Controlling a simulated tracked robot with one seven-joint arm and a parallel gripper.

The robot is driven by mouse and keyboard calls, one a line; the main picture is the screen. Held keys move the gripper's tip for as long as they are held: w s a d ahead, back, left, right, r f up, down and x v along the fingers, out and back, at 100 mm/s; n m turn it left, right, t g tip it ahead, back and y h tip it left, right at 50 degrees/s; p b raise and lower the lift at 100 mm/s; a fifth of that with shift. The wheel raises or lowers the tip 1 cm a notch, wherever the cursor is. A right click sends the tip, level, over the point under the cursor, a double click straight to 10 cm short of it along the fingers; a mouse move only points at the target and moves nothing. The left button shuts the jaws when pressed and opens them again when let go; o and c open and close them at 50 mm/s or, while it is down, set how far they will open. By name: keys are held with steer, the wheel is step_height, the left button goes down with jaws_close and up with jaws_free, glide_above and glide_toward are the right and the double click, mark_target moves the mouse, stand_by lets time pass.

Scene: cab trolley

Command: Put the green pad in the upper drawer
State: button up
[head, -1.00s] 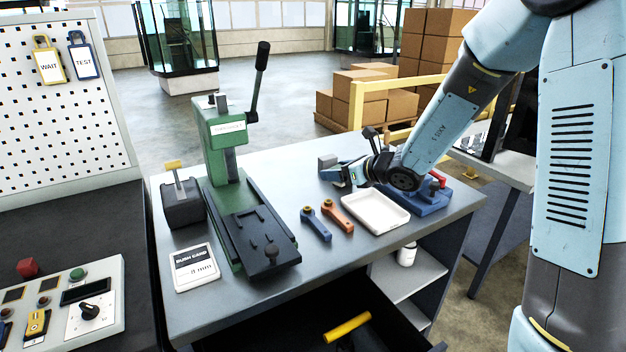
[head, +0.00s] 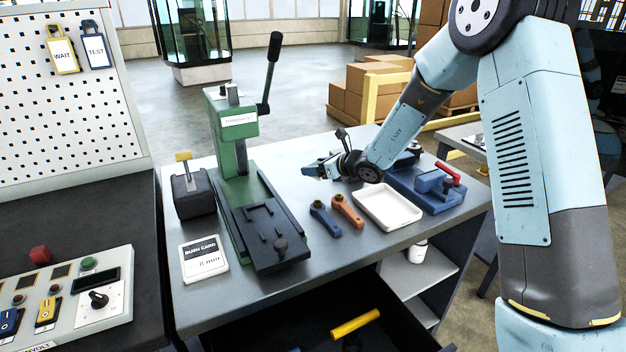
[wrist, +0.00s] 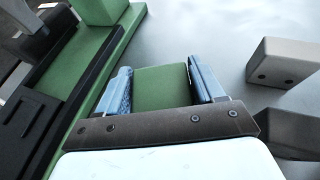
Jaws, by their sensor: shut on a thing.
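My gripper (wrist: 163,88) is shut on the green pad (wrist: 160,86), which shows between the two blue fingers in the wrist view. In the head view my gripper (head: 318,170) is low over the far part of the grey bench, right of the green press; the pad cannot be made out there. An open dark drawer (head: 400,310) is under the bench's front edge at the bottom of the head view. Its inside is dark and partly cut off by the frame, and I cannot tell whether it is the upper one.
The green press (head: 235,150) stands left of my gripper. A white tray (head: 388,222), blue and orange handled tools (head: 325,219) and a blue fixture (head: 425,190) are on the right. Grey blocks (wrist: 283,62) are near my gripper. A yellow-handled thing (head: 355,322) is in the drawer.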

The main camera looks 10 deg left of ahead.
mark_target(314, 186)
steer(key=shift+w+a+f, duration=0.3)
steer(key=shift+w+f, duration=0.1)
steer(key=shift+f, duration=0.25)
steer(key=shift+w+a+f, duration=0.3)
steer(key=shift+w+f, duration=0.05)
steer(key=shift+f, duration=1.7)
steer(key=shift+f, duration=0.1)
steer(key=o, duration=1)
steer(key=shift+o, duration=0.2)
steer(key=v, duration=1.2)
